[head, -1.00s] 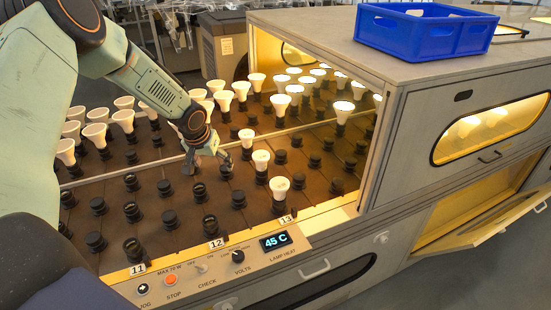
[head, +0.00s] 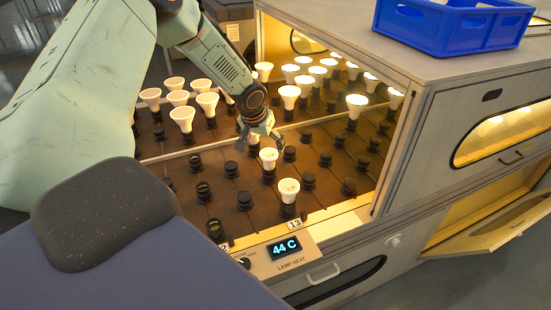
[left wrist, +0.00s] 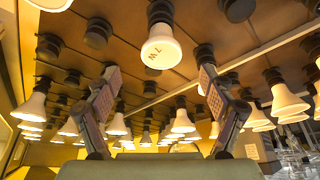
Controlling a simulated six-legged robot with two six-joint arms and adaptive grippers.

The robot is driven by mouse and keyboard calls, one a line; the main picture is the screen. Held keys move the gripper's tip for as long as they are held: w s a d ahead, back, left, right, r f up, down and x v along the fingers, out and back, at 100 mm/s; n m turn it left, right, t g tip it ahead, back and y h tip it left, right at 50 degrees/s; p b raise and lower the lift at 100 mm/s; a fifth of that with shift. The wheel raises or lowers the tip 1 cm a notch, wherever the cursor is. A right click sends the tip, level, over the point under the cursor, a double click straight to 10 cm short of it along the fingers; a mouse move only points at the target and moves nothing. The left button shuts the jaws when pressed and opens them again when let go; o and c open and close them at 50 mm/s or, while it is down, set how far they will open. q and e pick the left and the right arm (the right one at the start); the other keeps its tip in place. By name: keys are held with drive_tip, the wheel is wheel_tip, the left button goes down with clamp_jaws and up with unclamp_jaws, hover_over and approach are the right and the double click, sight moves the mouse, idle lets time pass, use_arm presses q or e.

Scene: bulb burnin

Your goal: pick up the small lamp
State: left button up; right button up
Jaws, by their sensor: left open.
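A small white lamp (head: 268,156) stands upright in a dark socket in the front part of the rack, just in front of my left gripper (head: 261,139) in the head view. In the left wrist view, which looks upside down, the small lamp (left wrist: 160,48) bears the mark "7 W". It lies along the line between the two spread fingers of my left gripper (left wrist: 158,75), beyond their tips. The gripper is open and empty. I cannot tell whether a finger touches the lamp. My right gripper is not in view.
Another white lamp (head: 289,188) stands nearer the front edge, close to the small one. Several lit lamps stand behind and to the right, inside the cabinet (head: 400,150). Empty dark sockets surround the small lamp. A blue crate (head: 455,28) sits on the cabinet top.

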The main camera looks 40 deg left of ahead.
sight(269, 153)
use_arm(q)
drive_tip(key=shift+w+a+f+b, duration=0.1)
drive_tip(key=shift+f+b, duration=0.3)
drive_tip(key=shift+f, duration=0.45)
drive_tip(key=shift+w+a+f+b, duration=0.1)
drive_tip(key=shift+w+f+b, duration=0.1)
drive_tip(key=shift+f, duration=0.15)
drive_tip(key=shift+w+a+f+b, duration=0.1)
drive_tip(key=shift+f+b, duration=0.05)
drive_tip(key=shift+f, duration=0.15)
drive_tip(key=b+x, duration=0.2)
drive_tip(key=x, duration=0.1)
drive_tip(key=shift+w+f+b, duration=0.15)
drive_tip(key=shift+w+b, duration=0.15)
drive_tip(key=shift+b, duration=0.05)
drive_tip(key=shift+w+a+f, duration=0.15)
drive_tip(key=shift+w+f, duration=0.1)
drive_tip(key=shift+f, duration=0.15)
drive_tip(key=shift+r, duration=0.1)
drive_tip(key=shift+s+r, duration=0.1)
drive_tip(key=shift+c, duration=1)
drive_tip(key=c, duration=1.1)
